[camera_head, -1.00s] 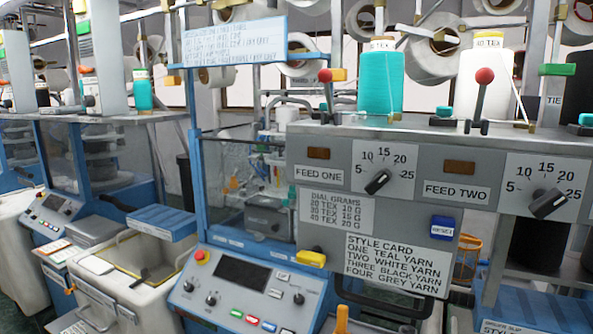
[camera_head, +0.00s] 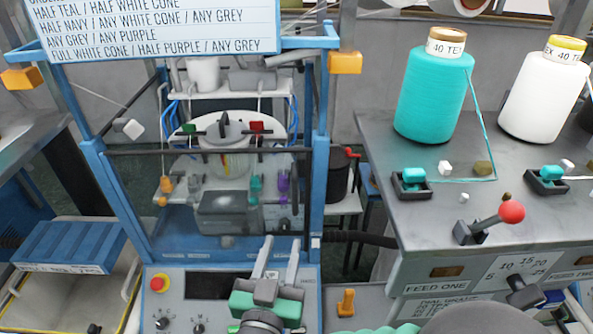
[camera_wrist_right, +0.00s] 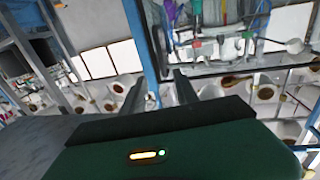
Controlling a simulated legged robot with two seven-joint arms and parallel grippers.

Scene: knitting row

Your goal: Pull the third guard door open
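The guard door (camera_head: 232,235) in the middle of the head view is a clear panel in a blue frame (camera_head: 322,140). A dark horizontal bar (camera_head: 215,151) crosses it; the panel appears closed, though its edges are hard to make out. My right gripper (camera_head: 281,243) points up in front of the panel's lower right part, below the bar and apart from it. Its two grey fingers are spread with nothing between them. The right wrist view shows the same empty fingers (camera_wrist_right: 158,85) and a tilted view of the machine. My left gripper is out of view.
A control panel (camera_head: 195,312) with a red button sits below the door. To the right, a grey feed shelf (camera_head: 385,145) carries a teal cone (camera_head: 434,95), a white cone (camera_head: 541,95) and a red-knobbed lever (camera_head: 511,211). A blue-lidded bin (camera_head: 70,262) stands lower left.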

